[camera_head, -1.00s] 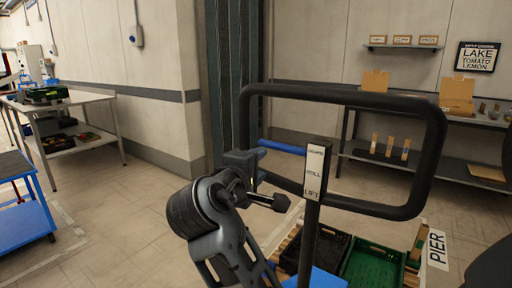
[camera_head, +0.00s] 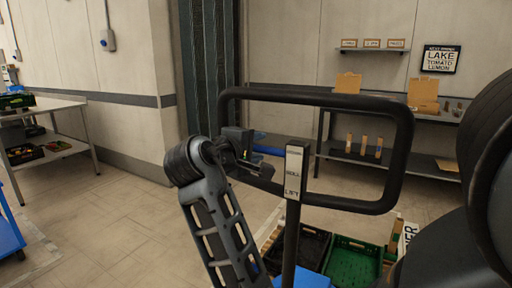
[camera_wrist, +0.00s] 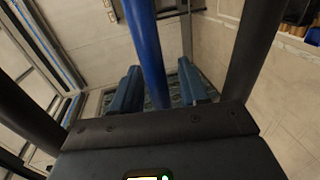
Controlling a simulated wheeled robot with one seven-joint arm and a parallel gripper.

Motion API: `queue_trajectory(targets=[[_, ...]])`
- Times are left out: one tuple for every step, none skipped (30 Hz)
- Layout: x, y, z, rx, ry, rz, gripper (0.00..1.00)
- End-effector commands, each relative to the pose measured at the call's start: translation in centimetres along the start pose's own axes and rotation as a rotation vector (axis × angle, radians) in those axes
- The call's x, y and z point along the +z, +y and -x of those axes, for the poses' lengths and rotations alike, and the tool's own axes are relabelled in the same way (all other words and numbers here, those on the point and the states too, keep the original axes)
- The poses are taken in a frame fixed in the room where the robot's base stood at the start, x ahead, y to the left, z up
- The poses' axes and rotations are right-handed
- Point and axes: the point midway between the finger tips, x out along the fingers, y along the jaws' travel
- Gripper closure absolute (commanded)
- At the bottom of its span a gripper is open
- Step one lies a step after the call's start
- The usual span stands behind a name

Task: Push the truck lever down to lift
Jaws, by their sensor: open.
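The truck's blue lever (camera_head: 268,150) sticks out sideways inside the black handle loop (camera_head: 330,98), left of the label post (camera_head: 293,180), which reads ROLL and LIFT. In the wrist view the blue lever (camera_wrist: 147,45) runs down from the top edge. My gripper (camera_head: 240,142) is at the lever's left end, by the loop's left side. In the wrist view my gripper (camera_wrist: 160,85) is open, with one finger on each side of the lever. I cannot tell whether either finger touches it. The lever's near end is partly hidden by my gripper.
A green crate (camera_head: 355,262) and a dark crate (camera_head: 300,245) sit low behind the post. A shelf table (camera_head: 420,115) stands along the back wall. A white table (camera_head: 60,105) is at the left. Open floor lies between.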

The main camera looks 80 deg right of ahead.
Motion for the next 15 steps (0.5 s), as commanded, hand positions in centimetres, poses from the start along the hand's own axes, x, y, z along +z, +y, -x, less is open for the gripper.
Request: queue_trajectory(targets=[[0.03, -0.01, -0.25, 0.0, -0.001, 0.0, 0.56], [0.02, -0.01, -0.34, 0.0, -0.001, 0.0, 0.56], [0.02, -0.01, -0.42, 0.0, -0.001, 0.0, 0.56], [0.01, -0.01, -0.45, 0.0, 0.0, 0.0, 0.56], [0.01, -0.01, -0.46, 0.0, 0.0, 0.0, 0.56], [0.01, -0.01, -0.46, 0.0, 0.0, 0.0, 0.56], [0.0, -0.01, -0.45, 0.0, 0.0, 0.0, 0.56], [0.01, -0.01, -0.45, 0.0, 0.0, 0.0, 0.56], [0.0, -0.01, -0.44, 0.0, 0.0, 0.0, 0.56], [0.01, -0.01, -0.44, 0.0, 0.0, 0.0, 0.57], [0.01, -0.01, -0.43, 0.0, 0.0, 0.0, 0.6], [0.01, -0.01, -0.43, 0.0, 0.0, 0.0, 0.64], [0.01, -0.01, -0.43, 0.0, 0.0, 0.0, 0.67], [0.01, -0.01, -0.43, 0.0, 0.0, 0.0, 0.7], [0.01, -0.01, -0.42, 0.0, 0.0, 0.0, 0.73]])
